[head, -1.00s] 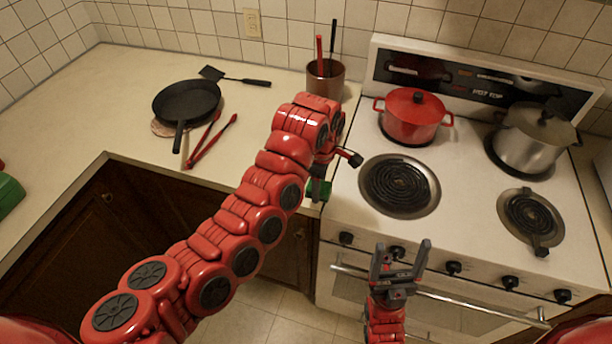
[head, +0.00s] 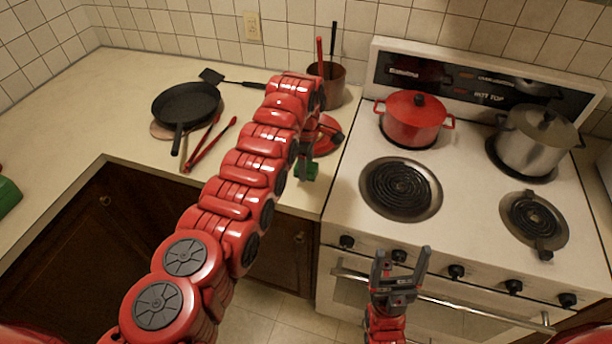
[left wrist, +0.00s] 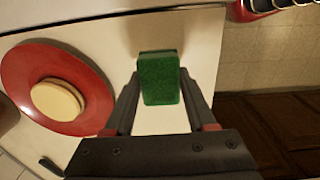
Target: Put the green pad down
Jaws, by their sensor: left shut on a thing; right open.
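The green pad (head: 309,172) is held in my left gripper (head: 305,160), over the counter strip just left of the stove. In the left wrist view the pad (left wrist: 160,78) sits between the two fingers of the left gripper (left wrist: 160,102), which is shut on it. White counter surface shows around the pad; I cannot tell whether the pad touches it. My right gripper (head: 400,268) is open and empty in front of the oven door.
A red plate (left wrist: 28,65) with a round cream stack (left wrist: 57,102) lies beside the pad. A brown utensil pot (head: 333,88) stands behind. A black pan (head: 190,100) and red tongs (head: 203,150) lie to the left. A red pot (head: 410,122) is on the stove.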

